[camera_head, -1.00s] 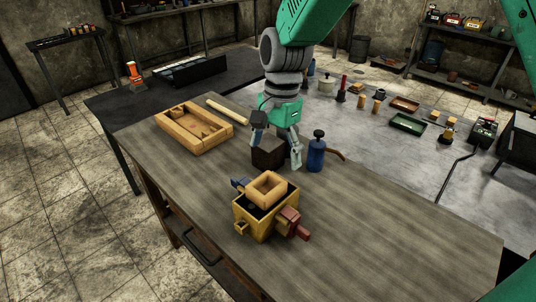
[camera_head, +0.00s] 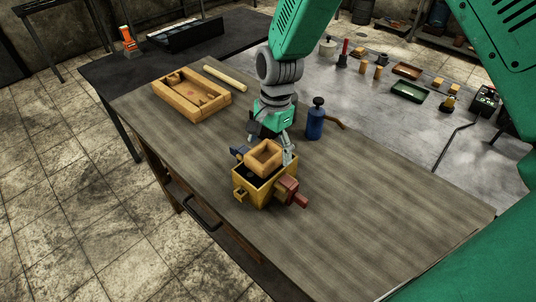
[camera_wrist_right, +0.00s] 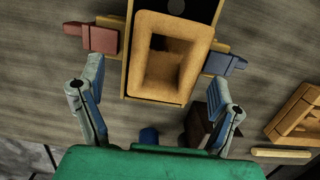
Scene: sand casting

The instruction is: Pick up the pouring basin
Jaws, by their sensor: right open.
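The pouring basin (camera_head: 265,155) is a small, square, tan block with a sloping hollow. It sits on top of the open yellow box (camera_head: 247,190), and in the wrist view the basin (camera_wrist_right: 143,60) shows from above at the box's near end. My right gripper (camera_head: 270,149) is open and empty, just behind the basin. In the wrist view its two fingers (camera_wrist_right: 152,92) are spread wide, one to each side below the basin's near edge, and appear clear of it. The left gripper is not in view.
Red (camera_wrist_right: 97,38) and blue (camera_wrist_right: 222,62) clamps stick out from the box's sides. A dark block (camera_wrist_right: 198,125) and a blue bottle (camera_head: 316,122) stand behind. A wooden frame (camera_head: 166,112) lies at back left. The table's front right is clear.

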